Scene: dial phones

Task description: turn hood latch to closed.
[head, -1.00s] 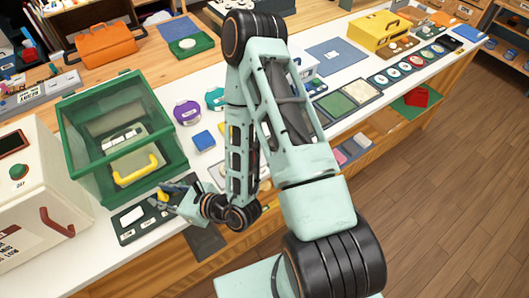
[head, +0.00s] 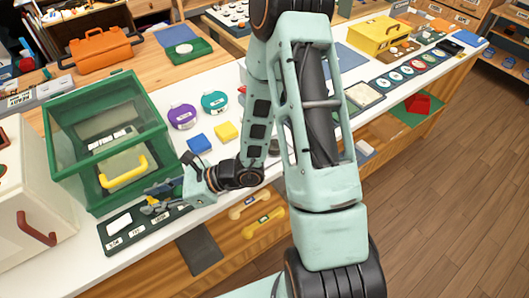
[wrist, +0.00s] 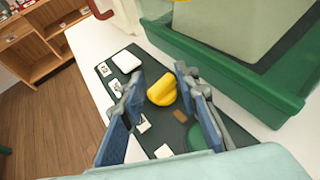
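The hood is a clear green box (head: 152,151) with a yellow handle (head: 123,172) on the counter; its green base rim (wrist: 225,75) shows in the wrist view. In front of it lies a dark panel (head: 117,241) with white labels. A rounded yellow knob (wrist: 161,89), probably the latch, stands on this panel in the wrist view. My gripper (head: 148,203) is over the panel, close to the hood's front. In the wrist view my gripper (wrist: 156,82) is open, with the yellow knob between its blue fingers; contact cannot be told. The knob is hidden in the head view.
A white machine with a red handle (head: 38,229) stands at the left. Blue (head: 198,143) and yellow blocks (head: 226,131) and purple (head: 183,117) and teal round items (head: 214,101) lie right of the hood. Drawers (head: 262,222) are below the counter.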

